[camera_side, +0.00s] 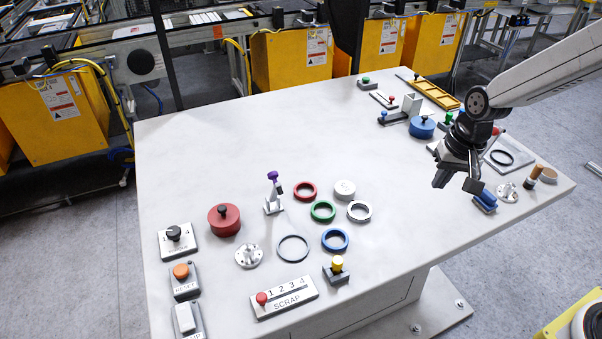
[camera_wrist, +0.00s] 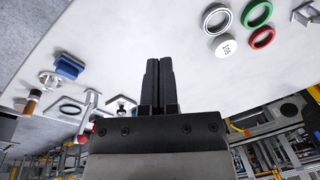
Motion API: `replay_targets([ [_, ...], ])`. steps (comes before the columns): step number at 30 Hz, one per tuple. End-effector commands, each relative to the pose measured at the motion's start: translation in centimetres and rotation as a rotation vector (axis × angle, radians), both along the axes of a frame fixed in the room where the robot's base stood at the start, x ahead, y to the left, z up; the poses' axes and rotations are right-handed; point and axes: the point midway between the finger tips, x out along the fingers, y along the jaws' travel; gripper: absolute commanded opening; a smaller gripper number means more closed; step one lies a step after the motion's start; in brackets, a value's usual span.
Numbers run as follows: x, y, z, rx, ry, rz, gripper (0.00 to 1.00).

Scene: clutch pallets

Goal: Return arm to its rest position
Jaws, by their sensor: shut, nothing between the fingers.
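My gripper (camera_side: 457,182) hangs above the right part of the white table (camera_side: 200,140) in the side view, with its fingers pointing down. In the wrist view my gripper (camera_wrist: 159,62) has its two dark fingers side by side, shut with nothing between them. It is apart from the objects on the table. A blue block-like part (camera_side: 485,201) lies just to its right and below in the side view, and it also shows in the wrist view (camera_wrist: 69,66).
Several rings and a white disc (camera_side: 344,190) lie mid-table. A red knobbed disc (camera_side: 224,219), a purple-topped lever (camera_side: 273,194) and the SCRAP slider (camera_side: 284,298) stand front left. A blue knobbed disc (camera_side: 422,127) and yellow tray (camera_side: 431,91) are behind my gripper. The table's left-centre is clear.

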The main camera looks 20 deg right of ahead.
Motion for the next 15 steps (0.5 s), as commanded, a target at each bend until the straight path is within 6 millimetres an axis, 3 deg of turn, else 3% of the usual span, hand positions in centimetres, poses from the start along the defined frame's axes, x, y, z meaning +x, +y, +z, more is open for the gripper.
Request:
replay_targets([
  [9,-6.6,-1.9,-0.3,-0.128,-0.103,0.318,0.00],
  [15,-8.5,-2.3,-0.6,-0.164,-0.130,0.415,0.00],
])
